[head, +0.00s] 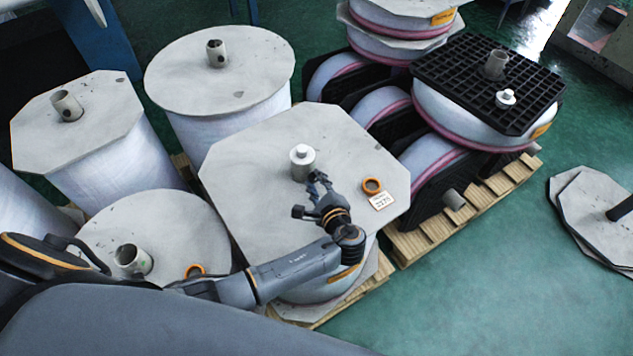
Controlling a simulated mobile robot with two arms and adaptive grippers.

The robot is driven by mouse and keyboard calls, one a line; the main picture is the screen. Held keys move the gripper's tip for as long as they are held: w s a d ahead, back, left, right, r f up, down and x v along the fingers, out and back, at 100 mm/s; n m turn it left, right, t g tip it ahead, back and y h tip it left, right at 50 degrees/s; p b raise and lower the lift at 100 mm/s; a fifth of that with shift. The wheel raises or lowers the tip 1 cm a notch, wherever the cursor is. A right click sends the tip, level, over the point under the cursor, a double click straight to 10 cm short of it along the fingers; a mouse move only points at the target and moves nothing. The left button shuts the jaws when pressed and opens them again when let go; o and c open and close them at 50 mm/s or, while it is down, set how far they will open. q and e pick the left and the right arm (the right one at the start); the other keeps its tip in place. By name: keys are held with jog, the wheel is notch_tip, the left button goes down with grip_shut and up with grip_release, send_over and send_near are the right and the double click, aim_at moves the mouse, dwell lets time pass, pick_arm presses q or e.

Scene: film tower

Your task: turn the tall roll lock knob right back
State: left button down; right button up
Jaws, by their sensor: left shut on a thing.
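My left gripper (317,179) comes in from the lower right of the knob, low over the cover. Its dark fingers are shut at the knob's lower right side; the exact contact is too small to make out. How far the knob is turned cannot be told. My right gripper is not in view.
Other covered rolls (220,65) crowd the left. A black grid pallet (470,75) bears another pale knob (505,98). Green floor (480,280) is clear at lower right.

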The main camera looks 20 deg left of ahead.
pick_arm(q)
jog(key=shift+s+f, duration=0.1)
jog(key=c, duration=1.1)
grip_release()
jog(key=v, duration=1.2)
